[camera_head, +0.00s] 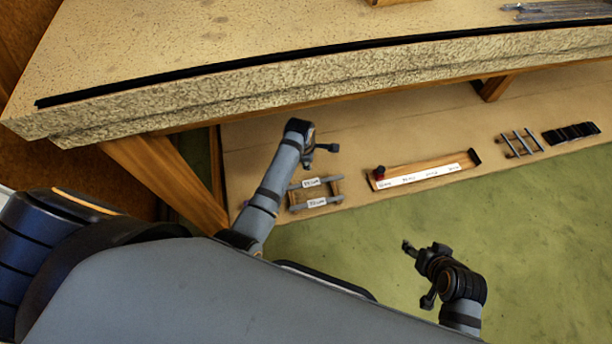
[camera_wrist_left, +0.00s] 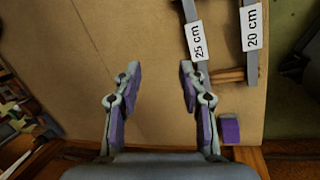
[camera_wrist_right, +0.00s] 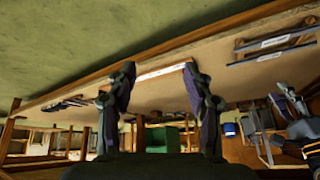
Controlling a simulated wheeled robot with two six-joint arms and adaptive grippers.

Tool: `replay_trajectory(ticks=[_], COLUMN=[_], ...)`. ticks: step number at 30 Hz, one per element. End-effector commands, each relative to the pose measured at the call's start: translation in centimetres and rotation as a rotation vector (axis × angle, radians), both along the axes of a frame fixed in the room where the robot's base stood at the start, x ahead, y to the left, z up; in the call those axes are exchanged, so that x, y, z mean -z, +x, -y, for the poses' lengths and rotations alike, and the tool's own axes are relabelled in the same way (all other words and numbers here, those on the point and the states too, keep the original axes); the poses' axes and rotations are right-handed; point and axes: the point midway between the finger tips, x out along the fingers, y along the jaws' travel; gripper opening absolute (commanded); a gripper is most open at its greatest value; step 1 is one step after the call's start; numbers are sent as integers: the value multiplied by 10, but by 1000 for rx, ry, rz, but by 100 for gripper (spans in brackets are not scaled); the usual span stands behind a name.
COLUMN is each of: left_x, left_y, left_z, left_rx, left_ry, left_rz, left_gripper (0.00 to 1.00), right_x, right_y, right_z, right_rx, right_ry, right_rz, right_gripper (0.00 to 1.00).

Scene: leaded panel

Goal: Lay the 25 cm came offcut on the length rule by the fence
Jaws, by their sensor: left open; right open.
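The 25 cm came offcut (camera_head: 311,182) is a thin grey strip with a white label, resting across a wooden rack on the low shelf. It also shows in the left wrist view (camera_wrist_left: 198,45). My left gripper (camera_head: 325,148) is above the shelf just beyond the rack. It is open and empty, with the offcut beside its right finger (camera_wrist_left: 160,75). The length rule (camera_head: 425,174), a white strip on a wooden base, lies right of the rack. It has a red-and-black piece at its left end and a dark block at its right end. My right gripper (camera_head: 418,270) is open and empty over the green floor.
The 20 cm offcut (camera_wrist_left: 251,45) lies parallel on the same rack, nearer the shelf edge. Farther right are another rack of grey strips (camera_head: 522,144) and several black pieces (camera_head: 571,133). The thick bench top (camera_head: 250,45) overhangs the shelf. A wooden leg (camera_head: 165,175) stands at left.

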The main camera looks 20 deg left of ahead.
Motion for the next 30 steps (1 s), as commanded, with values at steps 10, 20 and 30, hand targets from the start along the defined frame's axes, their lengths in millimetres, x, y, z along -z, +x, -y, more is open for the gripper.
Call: replay_trajectory(ticks=[10, 20, 30], left_x=[-5, 45, 65], left_y=[-26, -25, -24], left_z=[20, 20, 20], left_rx=[-335, -332, -331], left_ry=[-37, -38, -39], left_rz=[-297, -294, -291], left_gripper=[42, 42, 42], right_x=[20, 47, 53], right_y=[-55, -49, -37], right_z=[-1, -9, -12], right_rx=[-12, -6, 5], right_ry=[-1, 41, 63], right_rz=[-246, -124, -17], right_gripper=[52, 52, 52])
